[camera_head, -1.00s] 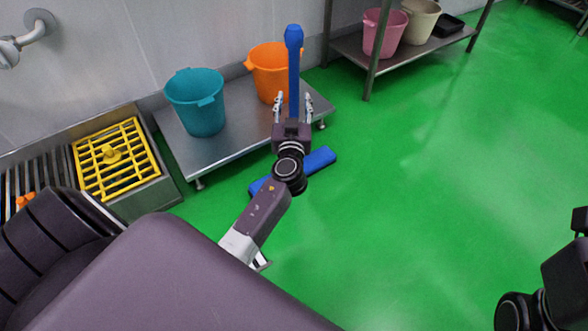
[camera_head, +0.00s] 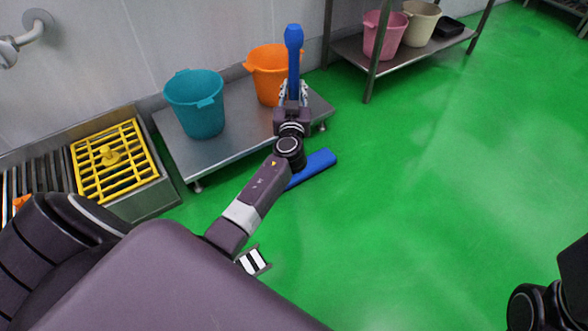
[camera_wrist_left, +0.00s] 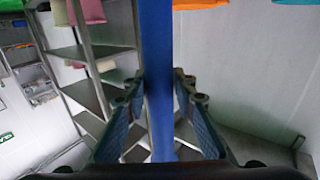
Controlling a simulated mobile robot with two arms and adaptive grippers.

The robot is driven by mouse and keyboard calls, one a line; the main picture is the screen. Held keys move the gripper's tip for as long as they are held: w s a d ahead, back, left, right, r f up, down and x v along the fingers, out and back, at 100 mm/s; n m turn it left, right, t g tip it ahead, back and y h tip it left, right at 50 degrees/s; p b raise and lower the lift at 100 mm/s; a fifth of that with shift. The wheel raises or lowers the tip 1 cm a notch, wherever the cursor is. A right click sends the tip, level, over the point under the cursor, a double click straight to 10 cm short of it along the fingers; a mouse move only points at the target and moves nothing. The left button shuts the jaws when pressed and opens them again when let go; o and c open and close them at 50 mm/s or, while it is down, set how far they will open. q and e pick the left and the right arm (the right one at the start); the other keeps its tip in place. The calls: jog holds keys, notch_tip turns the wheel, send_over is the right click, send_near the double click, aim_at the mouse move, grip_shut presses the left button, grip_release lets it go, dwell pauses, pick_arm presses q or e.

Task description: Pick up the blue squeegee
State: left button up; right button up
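The blue squeegee (camera_head: 293,48) stands upright, its long handle pointing up and its wide blue head (camera_head: 318,165) on the green floor. My left gripper (camera_head: 293,92) is at the upper part of the handle, one finger on each side. In the left wrist view the blue handle (camera_wrist_left: 158,60) runs between the two fingers (camera_wrist_left: 160,88), whose tips are against its sides, so the gripper looks shut on it. My left wrist and forearm hide the lower handle and part of the head. My right gripper is not in view; only a dark part of my right arm shows at the lower right.
A low steel stand (camera_head: 225,155) by the wall holds a teal bucket (camera_head: 196,103) and an orange bucket (camera_head: 268,75), close beside the handle. A drain with a yellow grate (camera_head: 112,160) is at left. A steel rack (camera_head: 345,42) stands behind. The floor at right is clear.

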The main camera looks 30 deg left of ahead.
pick_arm(q)
grip_shut()
jog(key=shift+r, duration=0.15)
jog(key=shift+r, duration=0.1)
